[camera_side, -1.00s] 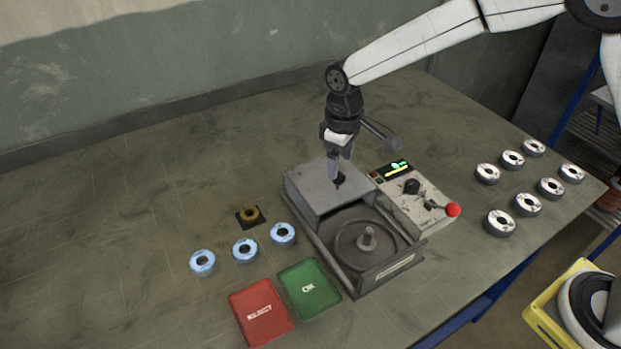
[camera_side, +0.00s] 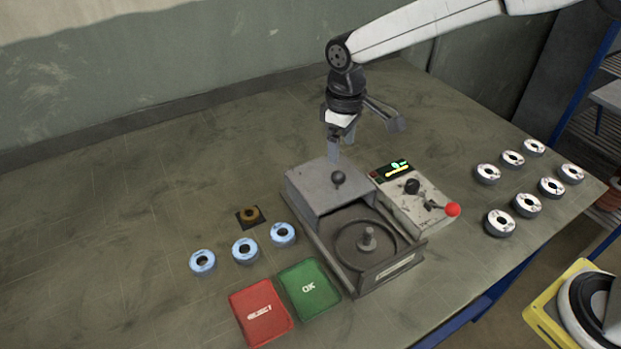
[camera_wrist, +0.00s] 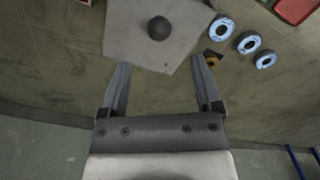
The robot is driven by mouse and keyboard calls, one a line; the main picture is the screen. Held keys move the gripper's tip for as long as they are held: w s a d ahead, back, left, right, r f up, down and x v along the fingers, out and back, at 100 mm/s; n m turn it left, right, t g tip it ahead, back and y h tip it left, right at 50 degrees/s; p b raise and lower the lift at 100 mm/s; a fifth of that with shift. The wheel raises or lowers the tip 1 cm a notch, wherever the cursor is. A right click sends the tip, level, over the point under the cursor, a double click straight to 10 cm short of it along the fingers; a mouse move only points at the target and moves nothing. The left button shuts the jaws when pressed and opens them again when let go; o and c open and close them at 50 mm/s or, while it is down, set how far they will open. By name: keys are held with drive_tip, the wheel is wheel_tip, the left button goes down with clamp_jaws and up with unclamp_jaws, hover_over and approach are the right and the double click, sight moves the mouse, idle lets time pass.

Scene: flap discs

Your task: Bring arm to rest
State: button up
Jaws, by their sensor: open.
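My gripper (camera_side: 334,155) hangs above the back edge of the grey machine's cover, fingers pointing down. In the wrist view my gripper (camera_wrist: 158,80) has its two fingers wide apart with nothing between them. The machine cover (camera_side: 312,188) has a dark round knob (camera_side: 338,178) on top, clear of the fingers. The knob also shows in the wrist view (camera_wrist: 158,28), beyond the fingertips. In front of the cover is an open round well with a central spindle (camera_side: 368,238), and no disc sits on the spindle.
A control box (camera_side: 415,195) with a red-knobbed lever stands to the machine's right. Several white-faced discs (camera_side: 527,204) lie at the right. Three blue discs (camera_side: 245,250), a brown disc (camera_side: 249,214), a red tray (camera_side: 260,312) and a green OK tray (camera_side: 308,288) lie left and in front. The back left is clear.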

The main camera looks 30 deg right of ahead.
drive_tip(key=shift+s+d, duration=0.3)
drive_tip(key=shift+d, duration=0.2)
drive_tip(key=s+d+f+m+t, duration=0.2)
drive_tip(key=s+d+f+m, duration=0.2)
drive_tip(key=s+d, duration=1)
drive_tip(key=s+m, duration=0.2)
drive_tip(key=s, duration=0.1)
drive_tip(key=shift+s+t, duration=0.25)
drive_tip(key=shift+t, duration=0.05)
